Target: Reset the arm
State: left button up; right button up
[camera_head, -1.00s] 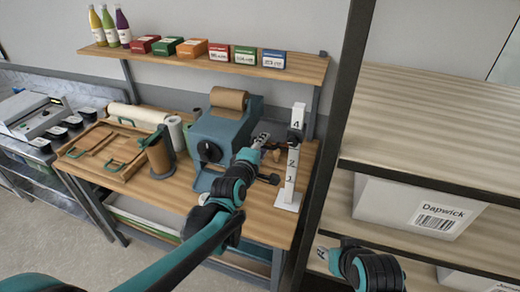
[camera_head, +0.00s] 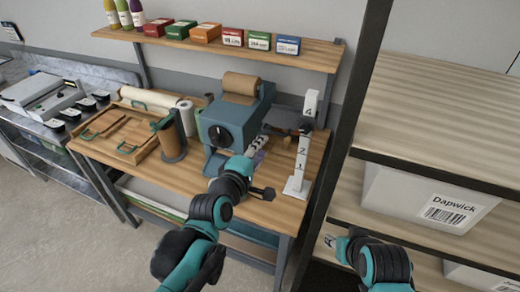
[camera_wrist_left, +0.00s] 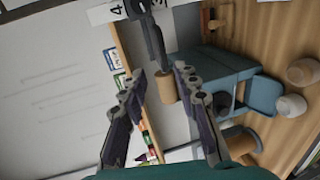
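My left gripper (camera_head: 258,150) is in front of the blue-grey paper dispenser (camera_head: 228,125), over the right part of the wooden workbench (camera_head: 240,205). In the left wrist view its two fingers (camera_wrist_left: 158,85) are spread apart with nothing held between them. The dispenser and its brown roll (camera_wrist_left: 166,88) show beyond the fingers there. My right gripper (camera_head: 330,243) is low at the lower right, in front of the shelf rack. It is small and partly hidden by its own wrist, so its fingers are unclear.
A white numbered post (camera_head: 300,165) stands close to the right of my left gripper. A dark rack upright (camera_head: 345,130) separates the bench from shelves with a white Dapwick box (camera_head: 425,200). A wooden tray (camera_head: 115,130) and brown roll (camera_head: 172,138) are left. Small boxes (camera_head: 232,37) line the upper shelf.

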dwell(0.3)
pick_arm(q)
jog(key=s+a+f+m+g+y+b, duration=0.1)
jog(key=s+a+f+m+g+b, duration=0.1)
jog(key=f, duration=0.5)
jog(key=s+a+f+m+g+y+b, duration=0.2)
jog(key=s+a+f+m+g+b, duration=0.1)
jog(key=s+a+f+m, duration=0.4)
jog(key=s+a+f+m+g+y+b, duration=0.1)
jog(key=s+a+f+m+b, duration=0.3)
jog(key=s+f, duration=0.4)
jog(key=shift+s+a+f+m+g+y, duration=0.35)
jog(key=shift+f+m+g, duration=0.3)
jog(key=shift+g, duration=0.25)
jog(key=shift+w+d+r, duration=0.1)
jog(key=shift+w, duration=0.05)
